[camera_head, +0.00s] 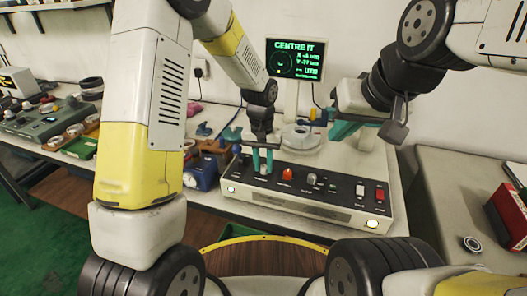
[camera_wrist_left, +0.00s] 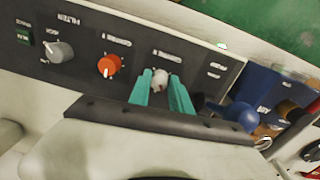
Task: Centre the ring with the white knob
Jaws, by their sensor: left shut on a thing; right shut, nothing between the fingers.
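The white knob (camera_wrist_left: 160,79) sits on the sloping dark control panel (camera_head: 335,188), at its left end in the head view. My left gripper (camera_head: 263,167) is shut on the white knob, and its teal fingers (camera_wrist_left: 161,92) stand on either side of it in the left wrist view. My right gripper (camera_head: 338,132) is shut and empty, above the machine to the right of the ring. The screen (camera_head: 294,59) reads "CENTRE IT" with X and Y values in green.
Beside the white knob are a red-orange knob (camera_head: 287,174) and a grey knob (camera_head: 311,179). A blue device (camera_head: 203,172) stands left of the panel. Another ring (camera_head: 472,244) lies on the right-hand table.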

